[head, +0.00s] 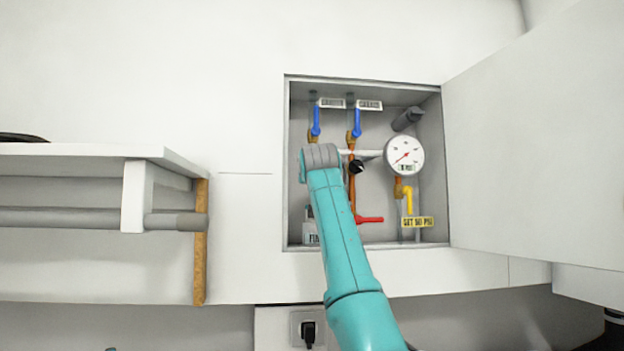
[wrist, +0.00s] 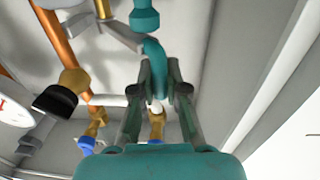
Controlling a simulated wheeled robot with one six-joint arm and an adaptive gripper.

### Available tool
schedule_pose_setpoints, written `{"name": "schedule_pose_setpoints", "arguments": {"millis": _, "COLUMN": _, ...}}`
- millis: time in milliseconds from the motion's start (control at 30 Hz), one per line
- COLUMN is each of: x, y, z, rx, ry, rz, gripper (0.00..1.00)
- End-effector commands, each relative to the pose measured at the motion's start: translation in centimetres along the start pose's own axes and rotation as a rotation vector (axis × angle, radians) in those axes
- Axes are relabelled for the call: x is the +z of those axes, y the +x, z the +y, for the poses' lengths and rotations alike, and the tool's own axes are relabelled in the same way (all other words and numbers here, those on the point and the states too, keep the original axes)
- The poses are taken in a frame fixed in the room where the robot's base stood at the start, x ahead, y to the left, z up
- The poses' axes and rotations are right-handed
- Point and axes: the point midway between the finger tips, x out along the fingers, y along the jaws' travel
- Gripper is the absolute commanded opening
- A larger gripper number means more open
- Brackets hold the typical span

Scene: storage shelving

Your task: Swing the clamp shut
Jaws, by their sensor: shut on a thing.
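My gripper (wrist: 157,78) points into the open wall cabinet, its two fingers close around a teal curved handle (wrist: 153,52). The handle joins a teal fitting (wrist: 145,18) beside a grey bracket bar (wrist: 115,36). I cannot tell for certain whether this teal part is the clamp; no other clamp stands out. In the head view my arm covers the gripper and this handle, at the left part of the cabinet (head: 445,160).
Blue levers (head: 357,122) hang at the top of the cabinet. A black knob (head: 357,167), white gauge (head: 405,155), red lever (head: 370,220) and yellow lever (head: 409,197) are near. The open door (head: 540,130) bounds the right; a shelf (head: 75,152) stands left.

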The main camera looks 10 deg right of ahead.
Motion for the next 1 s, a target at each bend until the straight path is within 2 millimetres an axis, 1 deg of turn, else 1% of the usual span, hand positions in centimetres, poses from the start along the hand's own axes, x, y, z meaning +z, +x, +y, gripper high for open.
{"name": "schedule_pose_setpoints", "arguments": {"millis": 700, "x": 0.08, "y": 0.08, "z": -0.12, "rx": -0.003, "ry": 0.001, "rz": -0.001, "gripper": 0.0}}
{"name": "schedule_pose_setpoints", "arguments": {"millis": 733, "x": 0.08, "y": 0.08, "z": -0.13, "rx": -0.003, "ry": 0.001, "rz": -0.001, "gripper": 0.17}}
{"name": "schedule_pose_setpoints", "arguments": {"millis": 767, "x": 0.08, "y": 0.08, "z": -0.13, "rx": -0.003, "ry": 0.001, "rz": -0.001, "gripper": 0.24}}
{"name": "schedule_pose_setpoints", "arguments": {"millis": 1000, "x": 0.05, "y": 0.07, "z": -0.04, "rx": -0.002, "ry": 0.0, "rz": -0.001, "gripper": 0.24}}
